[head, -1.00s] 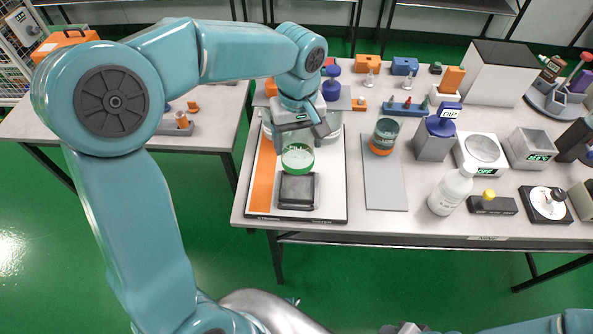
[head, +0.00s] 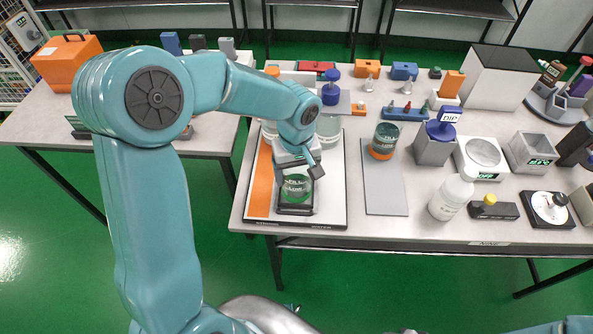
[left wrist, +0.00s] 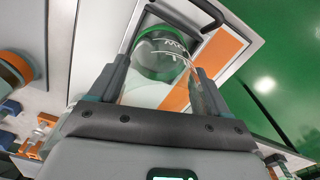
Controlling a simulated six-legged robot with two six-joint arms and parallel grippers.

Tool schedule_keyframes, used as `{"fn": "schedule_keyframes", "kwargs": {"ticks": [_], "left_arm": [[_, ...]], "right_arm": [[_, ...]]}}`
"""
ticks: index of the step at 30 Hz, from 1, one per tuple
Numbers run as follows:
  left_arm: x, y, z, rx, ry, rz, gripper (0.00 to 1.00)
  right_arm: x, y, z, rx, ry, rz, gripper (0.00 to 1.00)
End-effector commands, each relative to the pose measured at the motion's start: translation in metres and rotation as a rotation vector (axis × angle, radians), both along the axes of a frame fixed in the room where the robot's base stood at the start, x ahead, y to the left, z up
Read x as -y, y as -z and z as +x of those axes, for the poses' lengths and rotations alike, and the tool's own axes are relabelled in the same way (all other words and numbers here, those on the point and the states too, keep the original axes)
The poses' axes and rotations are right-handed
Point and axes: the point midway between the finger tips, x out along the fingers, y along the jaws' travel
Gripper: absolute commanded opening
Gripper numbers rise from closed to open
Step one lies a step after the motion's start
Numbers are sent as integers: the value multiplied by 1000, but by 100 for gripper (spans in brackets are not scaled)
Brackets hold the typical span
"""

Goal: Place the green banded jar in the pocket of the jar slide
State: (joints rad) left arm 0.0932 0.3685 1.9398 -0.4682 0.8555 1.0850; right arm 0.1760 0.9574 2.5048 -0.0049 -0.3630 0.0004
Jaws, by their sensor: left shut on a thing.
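The green banded jar (head: 296,187), clear glass, is held by my left gripper (head: 302,166), which is shut on it. The left wrist view shows the jar (left wrist: 163,62) between the two fingers (left wrist: 160,85), its green end away from the wrist. In the head view the jar overlaps the dark block (head: 296,210) on the white board with the orange stripe, which I take as the jar slide's pocket. The jar hides most of that block, and I cannot tell whether it is inside or just above. My right gripper is not in view.
An orange banded jar (head: 384,140) stands on a grey strip (head: 386,190) to the right. Other clear jars (head: 329,127) stand behind my left gripper. A white bottle (head: 451,197) and several testers fill the right side. The table's front edge is close to the board.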

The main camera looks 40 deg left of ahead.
Motion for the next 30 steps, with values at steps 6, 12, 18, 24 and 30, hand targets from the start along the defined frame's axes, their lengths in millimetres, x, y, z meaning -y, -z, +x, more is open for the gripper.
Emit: {"fn": "schedule_keyframes", "kwargs": {"ticks": [6, 12, 18, 24, 30], "left_arm": [[0, 1, 0, 0, 0, 0, 100], [0, -5, 0, 0, 0, 0, 100], [0, -40, 1, 7, 0, 1, 100], [0, -87, 1, 6, 0, 0, 100], [0, -116, 1, 3, 0, 0, 100]], "right_arm": [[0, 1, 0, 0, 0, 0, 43], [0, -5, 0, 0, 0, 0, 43], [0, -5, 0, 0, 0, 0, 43], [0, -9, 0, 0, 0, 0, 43], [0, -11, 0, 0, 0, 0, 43]]}}
